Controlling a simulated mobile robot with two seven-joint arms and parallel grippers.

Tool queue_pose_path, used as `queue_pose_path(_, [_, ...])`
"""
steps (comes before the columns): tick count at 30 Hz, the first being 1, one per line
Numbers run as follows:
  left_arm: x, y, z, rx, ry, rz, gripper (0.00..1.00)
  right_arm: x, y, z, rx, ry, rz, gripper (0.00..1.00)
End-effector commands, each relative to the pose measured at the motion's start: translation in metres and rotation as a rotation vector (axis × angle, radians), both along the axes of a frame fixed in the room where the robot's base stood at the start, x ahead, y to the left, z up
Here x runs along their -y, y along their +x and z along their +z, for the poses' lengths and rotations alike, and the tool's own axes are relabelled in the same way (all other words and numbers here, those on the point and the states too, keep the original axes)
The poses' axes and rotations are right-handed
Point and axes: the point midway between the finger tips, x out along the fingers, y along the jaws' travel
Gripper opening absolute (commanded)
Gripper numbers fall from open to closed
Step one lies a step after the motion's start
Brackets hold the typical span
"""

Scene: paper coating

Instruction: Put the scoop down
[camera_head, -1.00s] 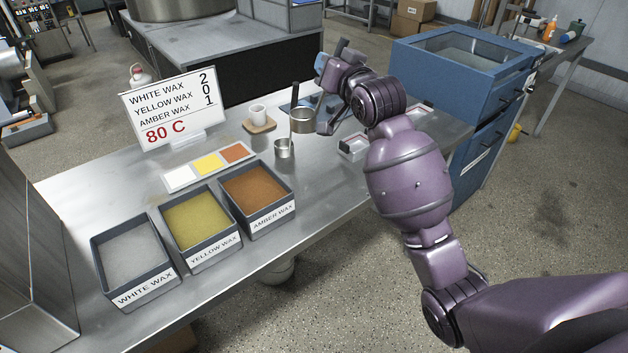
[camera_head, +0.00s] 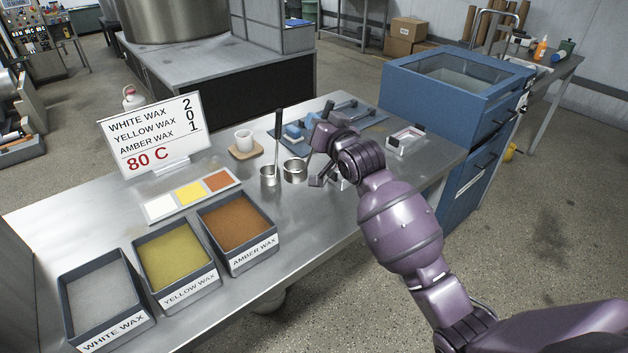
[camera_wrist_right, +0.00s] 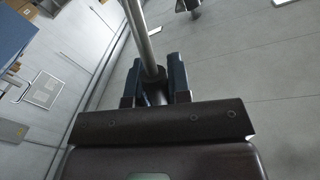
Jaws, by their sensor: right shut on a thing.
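The scoop (camera_head: 295,171) is a small metal cup, low over the steel table or resting on it; I cannot tell whether it touches. It is just right of a metal pot (camera_head: 268,177) with an upright dark handle. My right gripper (camera_head: 320,161) is shut on the scoop's handle, over the table right of the cup. In the right wrist view the metal handle (camera_wrist_right: 143,38) runs up from between the dark fingers (camera_wrist_right: 160,88). The scoop's cup is out of that view. My left gripper is not in view.
The steel table (camera_head: 315,215) has bare room in front of the scoop. Bins of white (camera_head: 100,295), yellow (camera_head: 175,252) and amber wax (camera_head: 237,222) stand at the left. A blue cabinet (camera_head: 450,85) stands at the right.

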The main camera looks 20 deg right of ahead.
Motion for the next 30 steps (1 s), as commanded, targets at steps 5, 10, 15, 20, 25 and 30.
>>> queue_pose_path(5, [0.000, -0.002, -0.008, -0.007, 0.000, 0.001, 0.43, 0.000, 0.000, -0.043, -0.004, -0.001, -0.001, 0.00])
queue_pose_path(10, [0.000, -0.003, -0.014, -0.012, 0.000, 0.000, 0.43, 0.000, 0.000, -0.076, -0.003, -0.001, -0.001, 0.00])
queue_pose_path(15, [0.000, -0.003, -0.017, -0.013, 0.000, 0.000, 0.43, -0.001, 0.000, -0.094, -0.001, 0.000, 0.000, 0.00])
queue_pose_path(20, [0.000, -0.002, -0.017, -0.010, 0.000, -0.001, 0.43, 0.000, 0.000, -0.100, 0.000, 0.000, 0.000, 0.00])
queue_pose_path(25, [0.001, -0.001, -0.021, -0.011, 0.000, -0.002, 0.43, 0.000, 0.000, -0.121, -0.003, 0.000, 0.000, 0.00])
queue_pose_path(30, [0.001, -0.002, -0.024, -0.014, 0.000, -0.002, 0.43, 0.000, 0.000, -0.139, 0.000, 0.001, 0.000, 0.00])
